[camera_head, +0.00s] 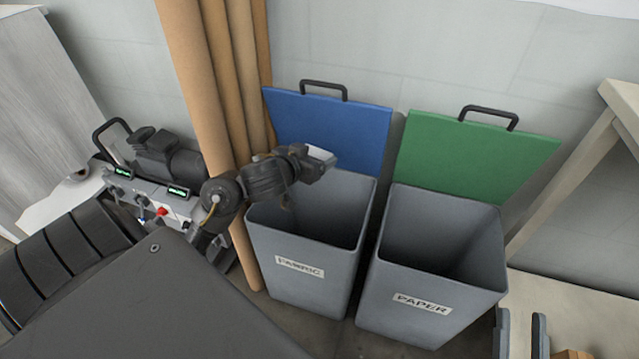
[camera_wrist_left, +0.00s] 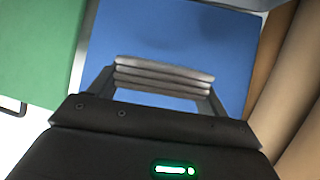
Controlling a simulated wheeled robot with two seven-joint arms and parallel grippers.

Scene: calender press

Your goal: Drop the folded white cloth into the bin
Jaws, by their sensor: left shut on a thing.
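My left gripper (camera_head: 322,160) reaches in from the left above the open grey fabric bin (camera_head: 318,262), near the bin's back rim and in front of its blue lid. It is shut on the folded white cloth (camera_head: 320,153), of which only a small pale part shows in the head view. In the left wrist view the cloth (camera_wrist_left: 163,75) shows as stacked pale grey layers between the fingers, with the blue lid behind. My right gripper (camera_head: 521,335) is at the bottom right, its two fingers apart with nothing visible between them. The floor of the fabric bin is hidden.
A paper bin (camera_head: 432,305) with a raised green lid (camera_head: 477,155) stands close on the right. Tall brown rolls (camera_head: 215,90) lean behind the fabric bin's left side. A machine with dark rollers (camera_head: 65,250) fills the lower left. A pale bench (camera_head: 570,305) is at right.

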